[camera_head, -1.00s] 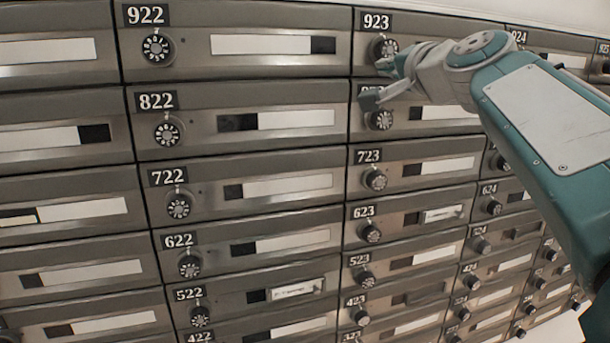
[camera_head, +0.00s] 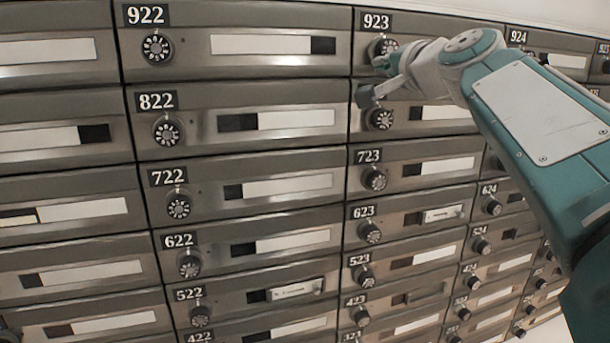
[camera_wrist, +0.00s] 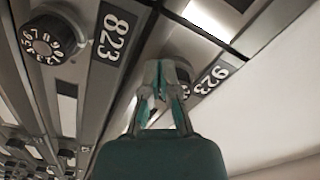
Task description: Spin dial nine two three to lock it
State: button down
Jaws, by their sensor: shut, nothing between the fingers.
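The dial of box 923 (camera_head: 383,47) is a round dark knob under the 923 label (camera_head: 376,21). My gripper partly hides it in both views. My gripper (camera_head: 373,80) is in front of the box, just below the dial in the head view. In the wrist view my gripper (camera_wrist: 158,66) has its fingers drawn together beside the dial, with nothing seen between them. The 923 label (camera_wrist: 213,78) shows to the right of the fingers there. I cannot tell whether a finger touches the dial.
The dial of box 823 (camera_head: 380,118) is close below my gripper and also shows in the wrist view (camera_wrist: 45,38). The dial of box 922 (camera_head: 156,48) is further left. Rows of similar boxes fill the wall. A pale plain wall (camera_wrist: 275,90) lies right in the wrist view.

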jog(key=shift+r, duration=0.2)
dwell(0.3)
jog(key=shift+s+a+r, duration=0.1)
jog(key=shift+a+r, duration=0.1)
jog(key=shift+r, duration=0.35)
jog(key=shift+s+a+r, duration=0.1)
jog(key=shift+a+r, duration=0.1)
jog(key=shift+r, duration=0.35)
dwell(0.5)
jog(key=shift+a, duration=0.15)
jog(key=shift+s, duration=0.1)
jog(key=v, duration=0.6)
jog(key=shift+a+f, duration=0.15)
jog(key=shift+a, duration=0.1)
